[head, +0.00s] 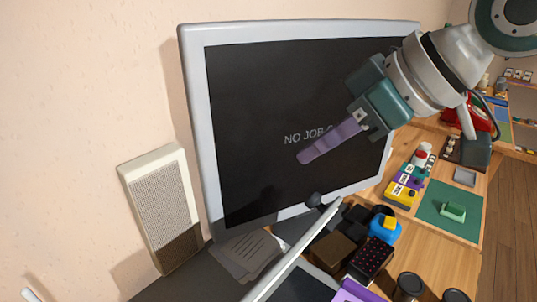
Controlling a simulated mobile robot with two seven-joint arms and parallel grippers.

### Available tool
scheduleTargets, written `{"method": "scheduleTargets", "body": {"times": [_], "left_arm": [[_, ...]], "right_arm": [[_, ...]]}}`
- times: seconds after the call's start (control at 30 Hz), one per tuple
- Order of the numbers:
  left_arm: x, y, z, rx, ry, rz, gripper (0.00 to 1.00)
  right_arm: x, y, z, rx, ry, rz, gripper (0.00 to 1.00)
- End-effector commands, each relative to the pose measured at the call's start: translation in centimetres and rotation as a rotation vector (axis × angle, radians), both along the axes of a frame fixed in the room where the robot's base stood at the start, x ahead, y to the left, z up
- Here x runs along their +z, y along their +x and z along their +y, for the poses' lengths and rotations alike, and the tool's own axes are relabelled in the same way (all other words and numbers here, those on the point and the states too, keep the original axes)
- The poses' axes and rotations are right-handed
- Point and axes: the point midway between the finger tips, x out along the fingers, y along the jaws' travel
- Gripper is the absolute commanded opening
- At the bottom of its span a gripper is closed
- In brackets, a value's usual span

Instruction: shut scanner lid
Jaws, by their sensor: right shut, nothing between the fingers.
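My right gripper (305,156) comes in from the upper right, with a teal body and long purple fingers. It is shut and empty, in front of a large white-framed dark panel (255,110) with the partly covered words "NO JOB". I cannot tell whether its fingers touch the panel. At the bottom edge, a pale bar (292,264) slants beside a dark flat surface (307,286), cut off by the frame. This may be part of the scanner; I cannot tell for certain, and no lid shows clearly. My left gripper is not in view.
A beige speaker-like box (163,205) stands left by the wall. Grey sheets (245,255) lie below the panel. Dark boxes (371,258), a blue object (384,230) and black cups (408,286) crowd the lower right. A green mat (440,224) and red phone (480,113) lie farther right.

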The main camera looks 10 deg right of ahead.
Motion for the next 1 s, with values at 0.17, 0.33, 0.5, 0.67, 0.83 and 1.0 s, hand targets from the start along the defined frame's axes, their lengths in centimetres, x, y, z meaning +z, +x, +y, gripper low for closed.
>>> {"method": "scheduleTargets", "body": {"times": [0.17,0.33,0.5,0.67,0.83,1.0], "left_arm": [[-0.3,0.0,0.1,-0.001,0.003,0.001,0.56],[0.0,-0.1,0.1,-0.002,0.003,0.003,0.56],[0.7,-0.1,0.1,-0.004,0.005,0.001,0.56],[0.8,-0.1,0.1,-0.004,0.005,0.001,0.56],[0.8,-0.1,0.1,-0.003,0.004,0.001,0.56],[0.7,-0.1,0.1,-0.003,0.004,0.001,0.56]], "right_arm": [[-3.1,2.0,1.9,0.001,0.001,0.003,0.00],[-4.9,2.4,2.0,-0.001,-0.006,0.004,0.00],[-5.7,0.9,0.6,-0.001,-0.004,0.001,0.00],[-6.0,0.3,0.2,0.000,-0.003,0.000,0.00],[-6.1,0.3,0.1,0.000,-0.003,-0.001,0.00],[-6.1,0.3,0.1,0.000,-0.002,-0.002,0.00]]}}
